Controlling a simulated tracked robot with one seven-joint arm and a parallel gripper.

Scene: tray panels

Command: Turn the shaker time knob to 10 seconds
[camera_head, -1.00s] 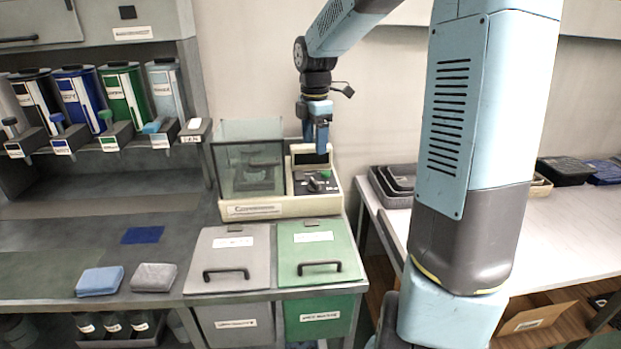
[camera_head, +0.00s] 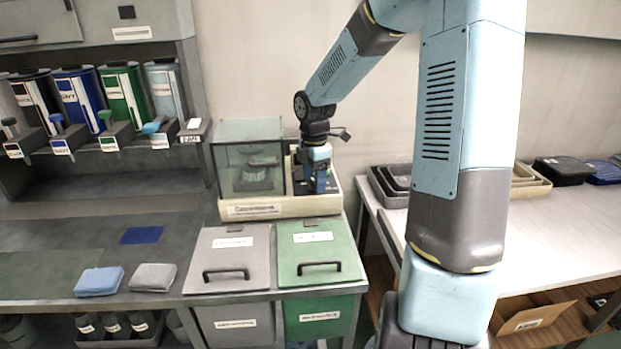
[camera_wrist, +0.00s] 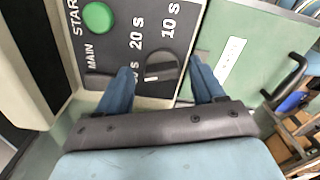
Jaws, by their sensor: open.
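The shaker (camera_head: 268,208) stands at the back of the bench, with a glass-sided chamber on its left and a control panel on its right. In the wrist view, the black time knob (camera_wrist: 160,68) sits on the dark panel beside the labels "10 S" (camera_wrist: 170,20), "20 S" (camera_wrist: 137,33) and a partly hidden one ending in "0 S". I cannot tell for sure which label the knob points to. My gripper (camera_wrist: 161,72) is open, with one blue finger on each side of the knob; contact is not clear. In the head view, my gripper (camera_head: 318,184) covers most of the panel.
A green START button (camera_wrist: 98,16) and a MAIN label are on the same panel. A grey lid (camera_head: 228,262) and a green lid (camera_head: 319,255) with black handles lie in front of the shaker. Trays (camera_head: 388,188) stand on the right-hand table.

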